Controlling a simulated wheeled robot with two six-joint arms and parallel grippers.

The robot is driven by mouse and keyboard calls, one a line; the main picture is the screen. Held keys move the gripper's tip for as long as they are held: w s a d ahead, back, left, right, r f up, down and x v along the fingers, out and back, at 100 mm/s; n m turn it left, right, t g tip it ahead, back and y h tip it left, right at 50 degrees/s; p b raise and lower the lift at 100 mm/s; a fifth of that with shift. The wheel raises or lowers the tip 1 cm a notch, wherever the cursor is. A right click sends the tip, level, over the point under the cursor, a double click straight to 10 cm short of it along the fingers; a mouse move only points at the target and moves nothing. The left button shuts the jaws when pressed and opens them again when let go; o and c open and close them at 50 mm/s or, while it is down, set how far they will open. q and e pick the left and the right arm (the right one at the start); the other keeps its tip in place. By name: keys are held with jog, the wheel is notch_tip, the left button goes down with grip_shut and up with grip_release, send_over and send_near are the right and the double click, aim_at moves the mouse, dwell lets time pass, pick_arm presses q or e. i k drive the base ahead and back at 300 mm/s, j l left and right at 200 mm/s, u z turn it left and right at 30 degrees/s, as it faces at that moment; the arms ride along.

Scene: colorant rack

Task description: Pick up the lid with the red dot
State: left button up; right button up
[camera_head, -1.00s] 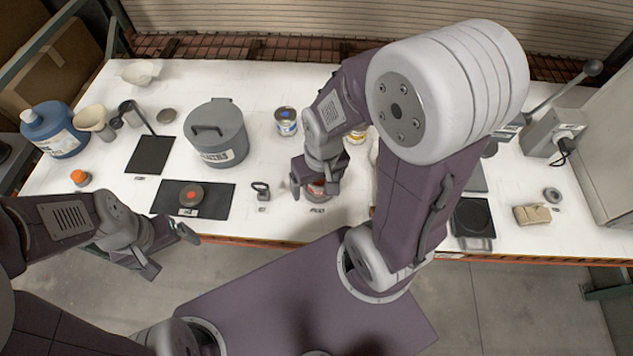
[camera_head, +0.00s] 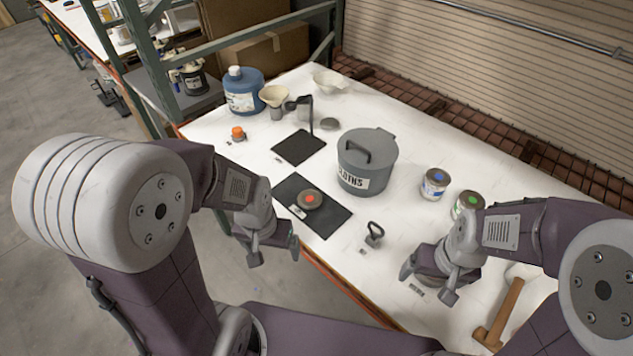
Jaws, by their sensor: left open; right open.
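The lid with the red dot (camera_head: 309,199) is a dark round disc lying on a black mat (camera_head: 328,222) near the table's front edge, beside a small white label. My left gripper (camera_head: 274,256) is open and empty. It is in front of the table edge, below and left of the lid in the picture, apart from it. My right gripper (camera_head: 428,285) is open over the front of the table, well to the right of the lid. What lies under it is mostly hidden by the gripper.
A grey lidded bin (camera_head: 367,162) stands behind the mat. A can with a blue dot (camera_head: 434,184) and one with a green dot (camera_head: 467,204) stand right of it.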

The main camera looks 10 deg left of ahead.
aim_at(307, 199)
jog(key=i+l+z, duration=0.1)
jog(key=z, duration=0.95)
jog(key=u, duration=1.65)
jog(key=i+j+z, duration=0.1)
jog(key=j+z, duration=0.15)
jog(key=z, duration=0.15)
jog(key=j+z, duration=0.25)
jog(key=z, duration=0.2)
jog(key=j+z, duration=0.6)
jog(key=z, duration=0.25)
jog(key=j+z, duration=0.25)
jog(key=z, duration=0.15)
